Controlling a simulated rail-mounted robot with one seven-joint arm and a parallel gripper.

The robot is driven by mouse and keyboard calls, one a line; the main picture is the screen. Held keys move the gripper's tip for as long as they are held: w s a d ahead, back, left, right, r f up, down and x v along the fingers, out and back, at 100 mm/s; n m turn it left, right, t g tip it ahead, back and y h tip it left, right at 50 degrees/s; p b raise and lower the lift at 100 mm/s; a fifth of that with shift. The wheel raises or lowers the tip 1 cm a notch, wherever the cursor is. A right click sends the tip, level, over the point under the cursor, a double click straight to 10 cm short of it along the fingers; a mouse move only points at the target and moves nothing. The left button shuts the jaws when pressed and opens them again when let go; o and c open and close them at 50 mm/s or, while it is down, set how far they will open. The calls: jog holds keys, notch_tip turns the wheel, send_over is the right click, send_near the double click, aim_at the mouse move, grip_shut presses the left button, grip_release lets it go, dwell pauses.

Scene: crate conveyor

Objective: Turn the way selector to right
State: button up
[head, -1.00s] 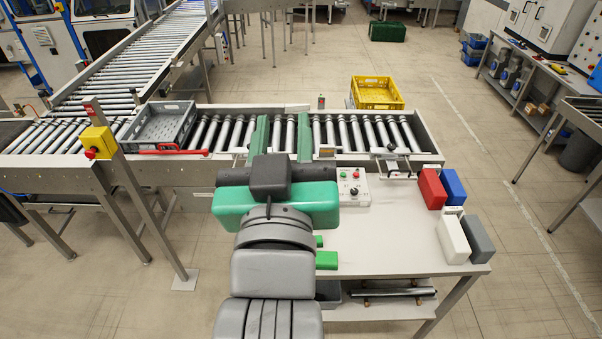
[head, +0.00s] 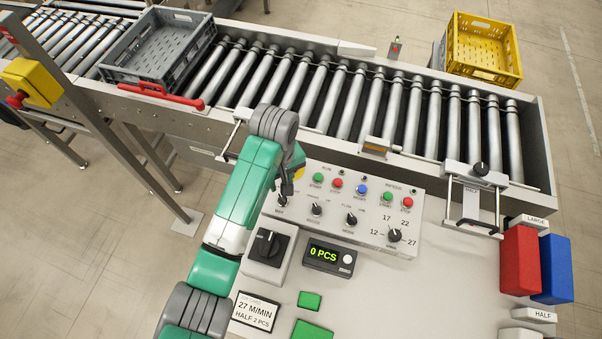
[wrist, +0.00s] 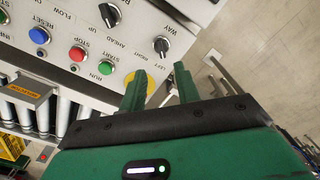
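The way selector (head: 282,201) is a dark knob at the left end of the sloped grey control panel (head: 330,188). In the wrist view the way selector (wrist: 161,44) shows clearly, with LEFT, AHEAD and RIGHT printed beside it; its pointer direction is too small to tell. My gripper (head: 287,187) hangs above the panel's left end, close to this knob. In the wrist view my gripper (wrist: 160,76) has its two green fingers spread with a gap between them, empty. The knob appears beyond the fingertips, apart from them.
More knobs, including the speed knob (head: 394,235), and coloured buttons (head: 362,189) crowd the panel. A black rotary switch (head: 268,246) and a counter (head: 330,257) stand in front. The roller conveyor (head: 340,100) runs behind, carrying a grey crate (head: 140,88) at left.

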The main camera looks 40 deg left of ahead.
aim_at(282, 198)
jog(key=f, duration=0.7)
jog(key=shift+s+d+f+b, duration=0.1)
jog(key=shift+s+f+b, duration=0.2)
jog(key=shift+f+b, duration=0.1)
jog(key=shift+c, duration=0.2)
grip_shut()
